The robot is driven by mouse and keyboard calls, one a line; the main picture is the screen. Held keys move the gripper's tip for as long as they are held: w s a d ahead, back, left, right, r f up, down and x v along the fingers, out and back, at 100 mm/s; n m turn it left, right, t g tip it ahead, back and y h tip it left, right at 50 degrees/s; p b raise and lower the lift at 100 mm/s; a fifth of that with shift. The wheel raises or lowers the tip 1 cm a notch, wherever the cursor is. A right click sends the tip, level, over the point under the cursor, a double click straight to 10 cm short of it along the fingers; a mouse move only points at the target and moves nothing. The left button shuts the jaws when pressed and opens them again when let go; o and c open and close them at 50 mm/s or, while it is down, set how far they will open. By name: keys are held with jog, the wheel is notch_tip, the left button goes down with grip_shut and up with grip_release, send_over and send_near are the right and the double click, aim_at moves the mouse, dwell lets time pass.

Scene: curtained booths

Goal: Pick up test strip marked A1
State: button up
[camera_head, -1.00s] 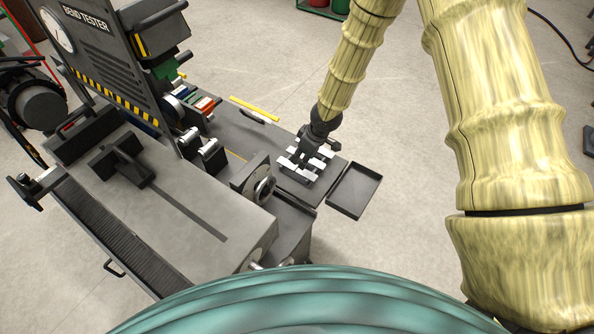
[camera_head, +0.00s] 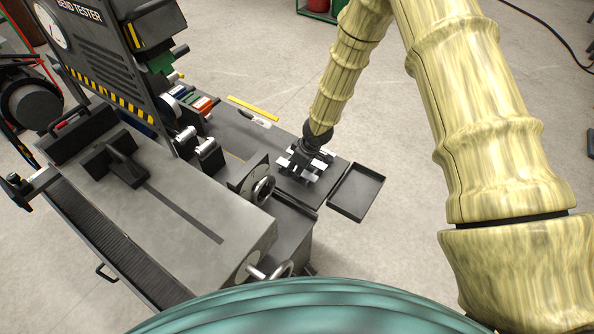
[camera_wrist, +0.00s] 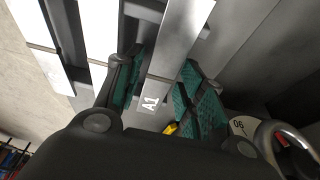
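The test strip marked A1 (camera_wrist: 169,57) is a flat light-grey metal bar with its white label near the lower end in the wrist view. My gripper (camera_wrist: 157,84) is open, with a green-padded finger on each side of this strip near the label. I cannot tell whether either pad touches it. In the head view my gripper (camera_head: 304,158) is down over the dark rack of strips and hides part of them. Two other pale strips, one at the middle left (camera_wrist: 98,32) and one at the far left (camera_wrist: 38,48), lie beside A1 in the wrist view.
The bend tester (camera_head: 95,62) stands left of the rack, with a handwheel (camera_head: 263,190) close by. An empty black tray (camera_head: 357,192) lies right of the rack. A yellow bar (camera_head: 253,108) and a white-and-dark marker-like item (camera_head: 254,119) lie behind it.

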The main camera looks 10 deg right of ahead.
grip_shut()
jog(key=shift+r, duration=0.1)
jog(key=shift+r, duration=0.1)
jog(key=shift+r+p, duration=1.2)
jog(key=shift+p, duration=0.2)
jog(key=shift+r, duration=0.15)
